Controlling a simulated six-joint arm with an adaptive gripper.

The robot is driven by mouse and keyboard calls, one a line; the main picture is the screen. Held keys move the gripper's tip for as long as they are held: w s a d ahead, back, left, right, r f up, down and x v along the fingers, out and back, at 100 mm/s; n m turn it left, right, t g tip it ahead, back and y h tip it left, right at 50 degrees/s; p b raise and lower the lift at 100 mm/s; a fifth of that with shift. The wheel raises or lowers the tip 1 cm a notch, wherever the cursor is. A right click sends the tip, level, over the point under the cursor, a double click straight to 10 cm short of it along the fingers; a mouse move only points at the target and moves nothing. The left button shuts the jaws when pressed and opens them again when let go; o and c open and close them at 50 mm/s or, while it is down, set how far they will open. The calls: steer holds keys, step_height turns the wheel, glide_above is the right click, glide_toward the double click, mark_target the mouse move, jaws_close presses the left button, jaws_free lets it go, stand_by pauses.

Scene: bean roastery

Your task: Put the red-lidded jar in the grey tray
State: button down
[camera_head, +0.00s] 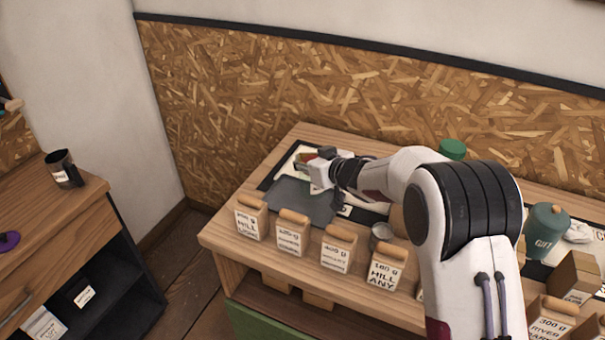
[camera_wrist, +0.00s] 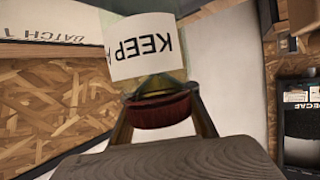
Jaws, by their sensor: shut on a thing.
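The red-lidded jar (camera_wrist: 148,48) shows in the wrist view. Its dark red lid (camera_wrist: 160,110) is between the two fingers of my gripper (camera_wrist: 162,118), which is shut on it. The jar's white label reads upside down in that view. In the head view my gripper (camera_head: 312,168) is over the back part of the counter, by the far edge of the dark grey tray (camera_head: 300,200).
Several labelled bags (camera_head: 290,232) stand along the counter's front edge, close to the tray. A chipboard panel (camera_head: 230,100) rises behind. A green-lidded container (camera_head: 452,149) and a teal canister (camera_head: 546,228) stand to the right. A dark mug (camera_head: 64,168) is on the left cabinet.

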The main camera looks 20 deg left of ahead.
steer(key=shift+f, duration=0.45)
steer(key=shift+f, duration=1.85)
steer(key=shift+f, duration=0.2)
steer(key=c, duration=1.5)
jaws_free()
steer(key=shift+r, duration=0.2)
steer(key=shift+v, duration=1.2)
steer(key=v, duration=0.2)
steer(key=shift+s+d+r, duration=0.15)
steer(key=shift+d, duration=0.2)
steer(key=shift+a+r, duration=0.1)
steer(key=shift+r, duration=3.35)
